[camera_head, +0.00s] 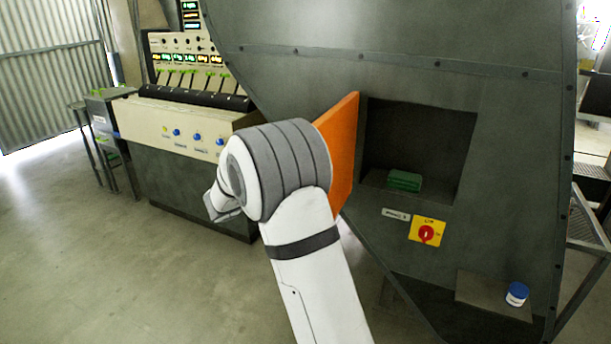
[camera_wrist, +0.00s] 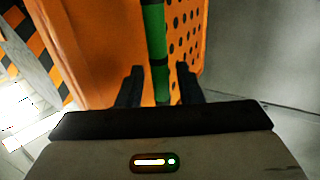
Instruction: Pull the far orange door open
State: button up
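An orange door (camera_head: 343,150) stands swung out at the left edge of a dark opening (camera_head: 420,140) in the grey machine. My arm hides part of it. In the wrist view, orange surface (camera_wrist: 90,50) and a perforated orange panel (camera_wrist: 186,35) fill the upper middle. A green bar handle (camera_wrist: 154,35) with dark bands runs down between the two black fingers of my gripper (camera_wrist: 159,72). The fingers are apart, with a gap showing beside the bar. My gripper's fingers are hidden in the head view.
A green block (camera_head: 405,180) lies inside the opening. Below are a red and yellow switch (camera_head: 427,232) and a blue-and-white jar (camera_head: 516,294) on a ledge. A control console (camera_head: 180,130) stands at the left. The floor (camera_head: 110,250) at the left front is clear.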

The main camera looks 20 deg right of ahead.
jog(key=v, duration=0.7)
jog(key=shift+a, duration=0.35)
